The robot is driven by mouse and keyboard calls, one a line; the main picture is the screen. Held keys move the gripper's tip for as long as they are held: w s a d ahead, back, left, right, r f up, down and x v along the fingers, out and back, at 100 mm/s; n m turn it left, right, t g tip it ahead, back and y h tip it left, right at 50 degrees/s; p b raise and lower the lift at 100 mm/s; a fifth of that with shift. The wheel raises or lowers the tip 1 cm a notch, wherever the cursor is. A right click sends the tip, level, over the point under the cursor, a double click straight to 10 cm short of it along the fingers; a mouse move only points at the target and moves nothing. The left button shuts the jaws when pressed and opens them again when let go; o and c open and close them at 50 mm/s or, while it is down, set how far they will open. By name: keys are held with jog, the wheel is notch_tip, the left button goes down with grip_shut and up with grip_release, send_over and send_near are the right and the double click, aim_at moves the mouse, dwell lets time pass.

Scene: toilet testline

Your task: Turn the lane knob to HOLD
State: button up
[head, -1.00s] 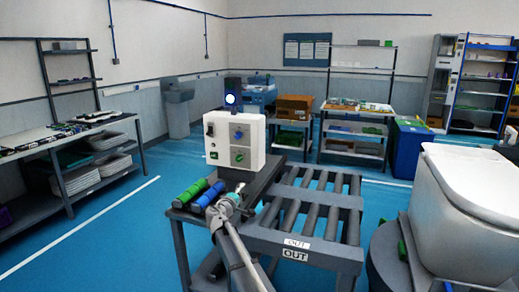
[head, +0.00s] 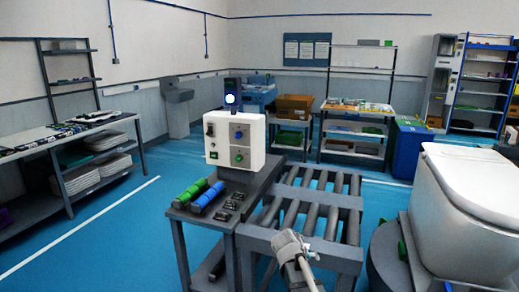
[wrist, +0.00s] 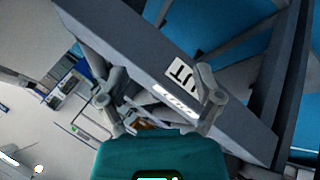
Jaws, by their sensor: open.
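The white control box (head: 213,153) stands on the dark end of the table beside the roller conveyor. Its front carries a blue knob (head: 238,134) above a green knob (head: 239,157), each on a grey plate. The labels and pointer directions are too small to read, so I cannot tell which is the lane knob or where it points. My arm is low in front of the conveyor in the head view, well apart from the box. In the wrist view my gripper (wrist: 158,88) has its two fingers spread with nothing between them. The knobs cannot be made out there.
Green and blue cylinders (head: 206,196) and small dark pieces (head: 232,204) lie on the table before the box. The roller conveyor (head: 312,207) fills the middle. A white toilet (head: 470,205) stands close at right. Blue floor is open at left.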

jog(key=s+f+m+g+y, duration=0.1)
jog(key=s+f+g+y, duration=0.15)
jog(key=s, duration=0.65)
jog(key=s+f+m+g+y, duration=0.15)
jog(key=s+y, duration=0.25)
jog(key=s, duration=0.5)
notch_tip(320, 180, up, 15)
jog(key=p, duration=1.5)
jog(key=shift+w+d, duration=0.25)
jog(key=shift+h, duration=0.25)
jog(key=c, duration=0.4)
jog(key=shift+o, duration=0.2)
jog(key=shift+d, duration=0.1)
